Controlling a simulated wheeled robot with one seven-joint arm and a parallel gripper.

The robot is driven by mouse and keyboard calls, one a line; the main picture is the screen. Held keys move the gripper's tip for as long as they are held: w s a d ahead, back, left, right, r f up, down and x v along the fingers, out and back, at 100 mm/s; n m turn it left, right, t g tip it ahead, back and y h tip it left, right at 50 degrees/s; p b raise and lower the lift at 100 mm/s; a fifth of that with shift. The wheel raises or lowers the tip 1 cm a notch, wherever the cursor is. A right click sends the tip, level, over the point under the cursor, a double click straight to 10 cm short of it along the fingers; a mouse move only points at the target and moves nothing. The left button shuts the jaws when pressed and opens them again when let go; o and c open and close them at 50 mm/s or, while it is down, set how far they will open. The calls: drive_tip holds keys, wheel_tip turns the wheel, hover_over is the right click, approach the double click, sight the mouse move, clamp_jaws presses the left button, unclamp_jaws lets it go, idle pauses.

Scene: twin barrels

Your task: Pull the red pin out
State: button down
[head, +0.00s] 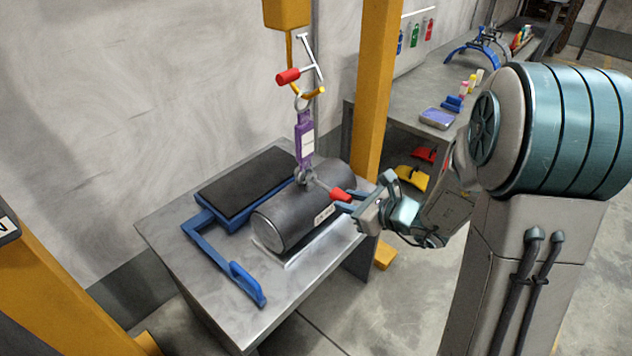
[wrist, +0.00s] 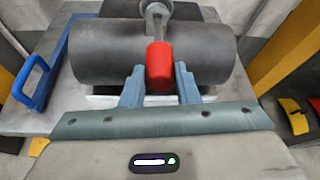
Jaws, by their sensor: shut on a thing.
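The red pin (head: 341,195) sticks out toward me from the shackle (head: 304,177) on top of a dark grey barrel (head: 285,218). In the wrist view the red grip of the pin (wrist: 159,66) lies between the two blue-grey fingers of my gripper (wrist: 159,85). My gripper (head: 350,203) is shut on this grip at the barrel's right side. The pin's shaft runs into the shackle, and its far end is hidden. A purple link (head: 305,138) rises from the shackle to a yellow hook (head: 309,97). A second red-gripped pin (head: 288,76) is at the hook.
The barrel lies on a grey metal table (head: 165,236) beside a black pad (head: 247,182) and a blue frame with a handle (head: 246,283). A yellow post (head: 375,90) stands close behind. A workbench (head: 405,105) with small items is at the back right.

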drive_tip(key=shift+s+d+f, duration=0.1)
drive_tip(key=shift+s+d, duration=0.75)
drive_tip(key=shift+d, duration=0.25)
drive_tip(key=shift+s+d, duration=0.85)
drive_tip(key=shift+d, duration=0.25)
